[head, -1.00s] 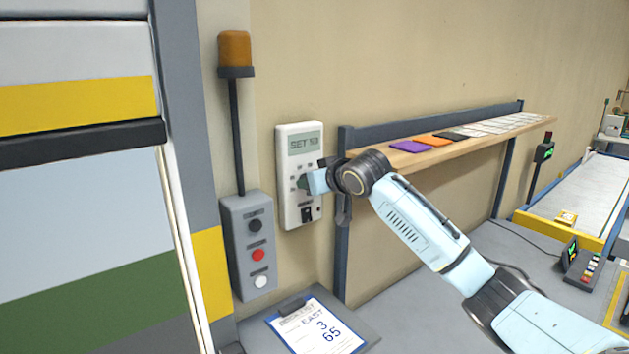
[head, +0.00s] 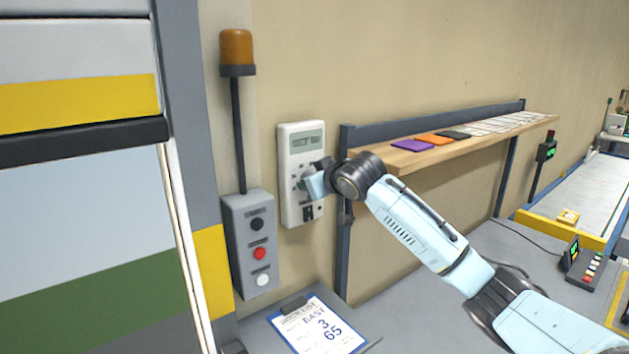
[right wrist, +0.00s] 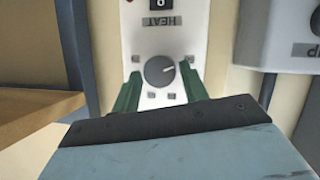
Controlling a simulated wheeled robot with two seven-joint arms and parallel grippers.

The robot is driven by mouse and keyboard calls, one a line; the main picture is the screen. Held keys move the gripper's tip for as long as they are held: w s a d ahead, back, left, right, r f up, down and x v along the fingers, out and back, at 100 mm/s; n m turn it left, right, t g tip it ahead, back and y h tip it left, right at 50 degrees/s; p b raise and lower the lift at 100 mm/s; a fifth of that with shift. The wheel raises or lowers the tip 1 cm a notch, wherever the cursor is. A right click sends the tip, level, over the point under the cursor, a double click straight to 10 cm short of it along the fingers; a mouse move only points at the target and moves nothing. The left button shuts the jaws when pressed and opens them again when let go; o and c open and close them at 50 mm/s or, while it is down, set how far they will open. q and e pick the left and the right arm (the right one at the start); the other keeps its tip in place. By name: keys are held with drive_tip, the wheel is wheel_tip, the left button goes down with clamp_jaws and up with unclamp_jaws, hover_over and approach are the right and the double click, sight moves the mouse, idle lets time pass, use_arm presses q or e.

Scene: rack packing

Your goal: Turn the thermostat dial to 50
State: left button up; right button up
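The thermostat (head: 287,154) is a white wall unit with a small grey display (head: 306,142) at its top; the digits are too small to read surely. Its round grey dial (right wrist: 159,72) shows in the right wrist view, with a light pointer mark towards the right side of that picture. My right gripper (right wrist: 160,78) has its two green fingers on either side of the dial, with visible gaps to it. In the head view my right gripper (head: 308,184) is at the thermostat's face and hides the dial. My left gripper is not in view.
A grey button box (head: 233,240) with an orange lamp (head: 236,47) stands left of the thermostat. A wooden shelf (head: 408,160) with coloured cards runs to the right. A clipboard (head: 318,325) lies below. A HEAT label (right wrist: 162,21) appears upside down.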

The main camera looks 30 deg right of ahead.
drive_tip(key=shift+o, duration=1.2)
drive_tip(key=shift+s, duration=0.1)
drive_tip(key=d+b+v, duration=0.1)
drive_tip(key=b+v, duration=0.2)
drive_tip(key=v, duration=1)
drive_tip(key=shift+a, duration=0.4)
drive_tip(key=shift+s, duration=0.1)
